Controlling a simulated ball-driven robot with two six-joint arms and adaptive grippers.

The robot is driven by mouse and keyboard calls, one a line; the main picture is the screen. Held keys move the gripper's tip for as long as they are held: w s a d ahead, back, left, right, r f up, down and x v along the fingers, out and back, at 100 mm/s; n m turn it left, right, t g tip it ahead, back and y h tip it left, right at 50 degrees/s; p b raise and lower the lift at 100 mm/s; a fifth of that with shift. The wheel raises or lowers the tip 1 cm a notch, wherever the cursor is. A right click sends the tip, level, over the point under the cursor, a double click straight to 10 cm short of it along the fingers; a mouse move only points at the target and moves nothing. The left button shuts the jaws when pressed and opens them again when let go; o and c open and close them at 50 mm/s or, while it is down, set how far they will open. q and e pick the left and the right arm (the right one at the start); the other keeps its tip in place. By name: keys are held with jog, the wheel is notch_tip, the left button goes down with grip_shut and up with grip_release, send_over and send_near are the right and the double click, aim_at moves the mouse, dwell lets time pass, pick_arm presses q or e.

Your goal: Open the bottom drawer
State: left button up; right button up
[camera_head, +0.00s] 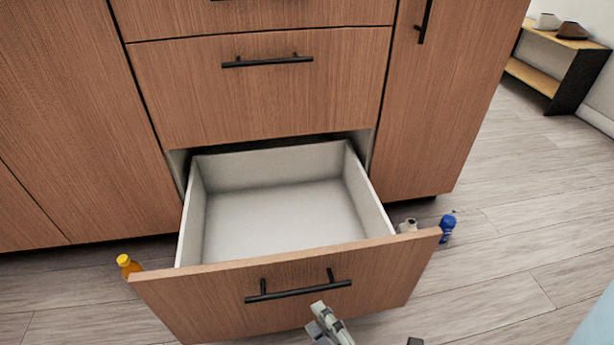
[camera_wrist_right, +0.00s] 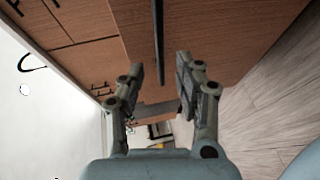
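The bottom drawer (camera_head: 288,200) of the wooden cabinet is pulled well out and is empty. Its front (camera_head: 385,275) carries a black bar handle (camera_head: 298,291). My right gripper (camera_head: 328,324) is just in front of the handle, low in the head view. In the right wrist view, its two fingers (camera_wrist_right: 158,88) are apart, with a black bar handle (camera_wrist_right: 158,40) lined up with the gap between them. I cannot tell whether they touch the handle; they are not closed on it. My left gripper is not in view.
A shut drawer (camera_head: 260,95) sits above. A yellow-orange bottle (camera_head: 130,266) stands left of the drawer. A blue bottle (camera_head: 447,227) and a small whitish object (camera_head: 408,226) are by its right side. A low shelf (camera_head: 555,65) stands far right. Floor (camera_head: 515,245) at right is mostly clear.

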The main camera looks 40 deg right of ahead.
jog(key=shift+v, duration=2.1)
